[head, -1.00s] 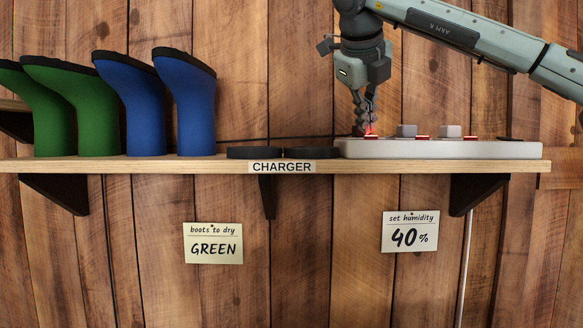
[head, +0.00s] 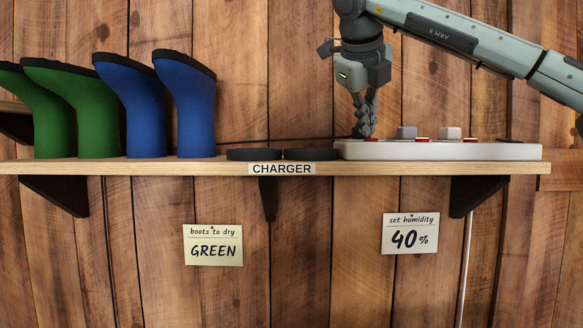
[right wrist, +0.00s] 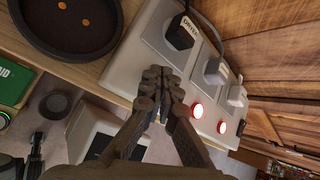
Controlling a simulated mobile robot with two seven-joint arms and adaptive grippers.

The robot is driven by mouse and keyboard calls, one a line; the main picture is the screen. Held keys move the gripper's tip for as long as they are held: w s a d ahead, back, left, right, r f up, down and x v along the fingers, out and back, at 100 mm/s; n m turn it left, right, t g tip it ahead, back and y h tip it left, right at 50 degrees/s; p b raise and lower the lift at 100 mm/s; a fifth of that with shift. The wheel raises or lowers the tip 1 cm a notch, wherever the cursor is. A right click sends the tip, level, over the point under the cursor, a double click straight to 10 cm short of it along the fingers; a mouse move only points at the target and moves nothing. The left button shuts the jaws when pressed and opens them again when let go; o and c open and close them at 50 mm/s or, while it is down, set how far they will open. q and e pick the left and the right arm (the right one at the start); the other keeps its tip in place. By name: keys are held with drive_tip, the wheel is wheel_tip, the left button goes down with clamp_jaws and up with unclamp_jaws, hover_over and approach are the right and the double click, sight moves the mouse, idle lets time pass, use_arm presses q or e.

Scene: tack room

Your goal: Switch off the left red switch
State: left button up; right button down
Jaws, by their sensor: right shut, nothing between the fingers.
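A white power strip (head: 440,151) lies at the right end of the shelf; it also shows in the right wrist view (right wrist: 126,62). My right gripper (head: 367,133) is shut and empty, pointing down with its fingertips at the strip's left end, over the left red switch. In the right wrist view the fingertips (right wrist: 163,82) cover that switch, and no red glow shows there. Two other switches glow red in that view, a nearer one (right wrist: 197,111) and a farther one (right wrist: 222,127).
A black plug (right wrist: 182,32) with a label, a grey plug (head: 406,131) and a white plug (head: 451,131) stand in the strip. Black round charger pads (head: 312,154) lie left of it. Green boots (head: 97,115) and blue boots (head: 190,110) stand farther left on the shelf (head: 215,167).

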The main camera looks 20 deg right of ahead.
drive_tip(key=shift+r, duration=0.15)
wheel_tip(320, 180, up, 6)
drive_tip(key=p, duration=0.5)
